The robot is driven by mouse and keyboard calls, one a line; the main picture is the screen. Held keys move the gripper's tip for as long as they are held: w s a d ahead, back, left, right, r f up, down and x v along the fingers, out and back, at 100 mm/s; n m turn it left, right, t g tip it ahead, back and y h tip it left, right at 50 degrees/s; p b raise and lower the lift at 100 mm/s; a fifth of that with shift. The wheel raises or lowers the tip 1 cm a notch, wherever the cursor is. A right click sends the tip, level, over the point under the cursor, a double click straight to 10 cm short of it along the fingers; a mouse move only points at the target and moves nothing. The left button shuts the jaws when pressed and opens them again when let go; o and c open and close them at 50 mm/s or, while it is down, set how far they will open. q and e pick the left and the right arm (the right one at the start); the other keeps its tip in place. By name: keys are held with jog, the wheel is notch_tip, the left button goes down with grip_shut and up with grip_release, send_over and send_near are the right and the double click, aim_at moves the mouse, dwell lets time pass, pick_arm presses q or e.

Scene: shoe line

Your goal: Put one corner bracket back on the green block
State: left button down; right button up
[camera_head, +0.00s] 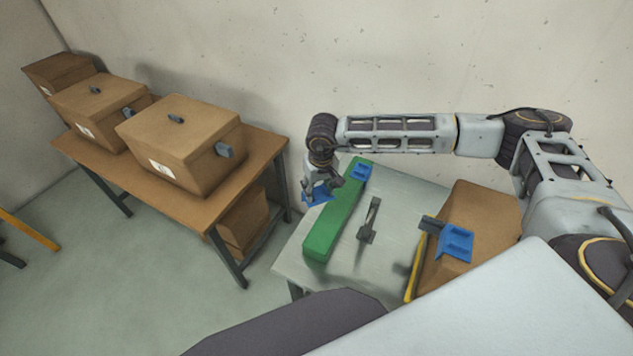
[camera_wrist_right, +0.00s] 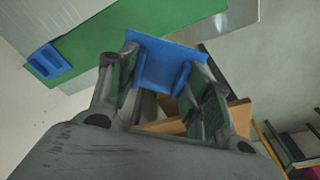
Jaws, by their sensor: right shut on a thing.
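The long green block (camera_head: 328,228) lies on the grey table. A blue corner bracket (camera_head: 361,171) sits on its far end, and that bracket also shows in the right wrist view (camera_wrist_right: 47,61). My right gripper (camera_head: 322,188) is over the left side of the block. It is shut on another blue bracket (camera_head: 317,197), which shows between the fingers in the right wrist view (camera_wrist_right: 162,64). I cannot tell whether the held bracket touches the block. My left gripper is not in view.
A dark grey clamp-like part (camera_head: 368,222) stands on the table (camera_head: 386,262) right of the block. A brown box (camera_head: 478,218) is at the table's right. A wooden bench (camera_head: 186,203) with several brown boxes stands at the left.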

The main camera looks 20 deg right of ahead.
jog(key=shift+s+d+p, duration=0.1)
jog(key=shift+s+p, duration=0.2)
jog(key=shift+p, duration=0.1)
jog(key=shift+r+p, duration=0.5)
jog(key=shift+p, duration=0.2)
jog(key=w+d+r+p, duration=0.1)
jog(key=w+r+m, duration=0.1)
jog(key=r, duration=0.1)
jog(key=w+d+r+m+p, duration=0.1)
jog(key=r, duration=0.1)
jog(key=shift+d+p, duration=0.3)
jog(key=shift+d, duration=0.05)
jog(key=d+r+m+g, duration=0.1)
jog(key=d+r+m, duration=0.35)
jog(key=m, duration=0.85)
jog(key=d+r+m+g, duration=0.1)
jog(key=d+r+m, duration=0.3)
jog(key=m, duration=0.9)
notch_tip(320, 180, down, 16)
jog(key=shift+w+d+r+h+b, duration=0.15)
jog(key=shift+d+r+h+b, duration=0.1)
jog(key=shift+d+h+b, duration=0.15)
jog(key=shift+f, duration=0.15)
